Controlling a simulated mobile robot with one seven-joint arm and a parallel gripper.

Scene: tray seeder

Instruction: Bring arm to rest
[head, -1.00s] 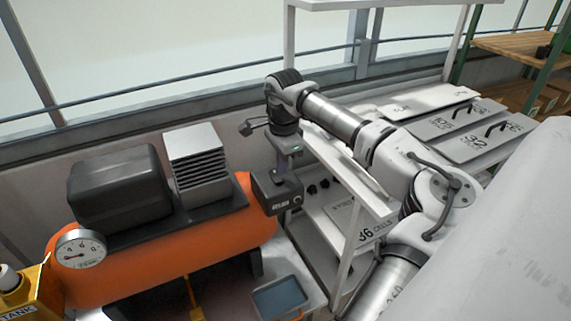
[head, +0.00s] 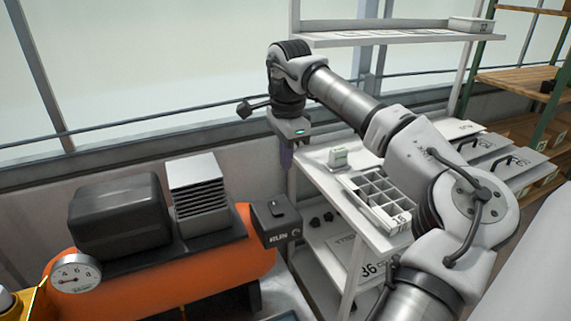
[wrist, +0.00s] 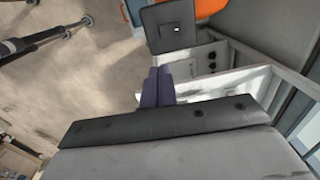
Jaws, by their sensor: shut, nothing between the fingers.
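My arm reaches across from the lower right in the head view, bent at its elbow. My gripper (head: 287,166) points down, with its dark purple fingers together and nothing between them. It hangs in the air, above and a little right of the dark switch box (head: 275,222) on the orange compressor (head: 165,275), apart from it. In the wrist view the closed fingers (wrist: 158,88) show near the middle, with the box (wrist: 172,27) beyond their tips.
A white shelf rack stands right of my gripper, holding a divided tray (head: 376,201) and a small pale item (head: 338,158). A pressure gauge (head: 74,273) sits at the compressor's left end. A railing (head: 150,123) runs behind. Covered bins lie further right.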

